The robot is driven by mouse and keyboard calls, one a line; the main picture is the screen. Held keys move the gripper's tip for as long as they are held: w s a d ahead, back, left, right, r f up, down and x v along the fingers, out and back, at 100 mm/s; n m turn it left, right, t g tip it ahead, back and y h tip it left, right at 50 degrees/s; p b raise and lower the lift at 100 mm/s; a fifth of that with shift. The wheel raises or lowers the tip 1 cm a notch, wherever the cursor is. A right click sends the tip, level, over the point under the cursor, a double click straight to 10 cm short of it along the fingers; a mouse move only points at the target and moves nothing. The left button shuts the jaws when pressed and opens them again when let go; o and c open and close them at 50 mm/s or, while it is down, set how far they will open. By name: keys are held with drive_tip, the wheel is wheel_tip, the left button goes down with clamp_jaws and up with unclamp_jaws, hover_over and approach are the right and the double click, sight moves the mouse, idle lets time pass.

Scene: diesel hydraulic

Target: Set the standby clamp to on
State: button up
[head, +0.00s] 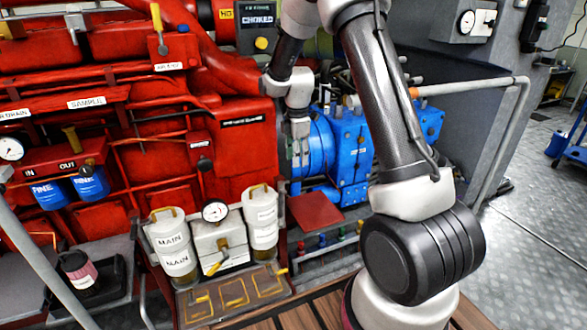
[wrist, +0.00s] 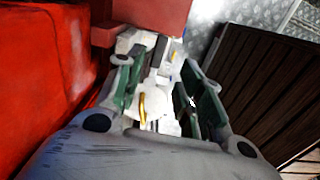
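Two white canisters stand low in front of the red engine. The left canister (head: 174,243) reads MAIN; the right canister (head: 263,218) has a label too small to read, and I take it as the standby one. A yellow clamp handle (head: 259,188) sits on its top. My gripper (head: 300,165) points down, above and a little right of that canister, apart from it. In the wrist view my gripper (wrist: 160,78) is open with nothing held. A yellow handle (wrist: 142,106) on a white body shows beyond, between the fingers. I cannot tell the clamp's setting.
A gauge (head: 215,211) and a box with a yellow lever (head: 217,260) stand between the canisters. A blue pump (head: 345,150) is behind and right of my gripper. A dark red plate (head: 315,212) lies right of the right canister. The red engine (head: 235,150) rises behind.

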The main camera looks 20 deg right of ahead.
sight(297, 178)
drive_tip(key=shift+w+f, duration=0.15)
drive_tip(key=shift+f, duration=0.15)
wheel_tip(297, 178, down, 7)
drive_tip(key=shift+f, duration=0.1)
drive_tip(key=shift+c, duration=0.5)
clamp_jaws()
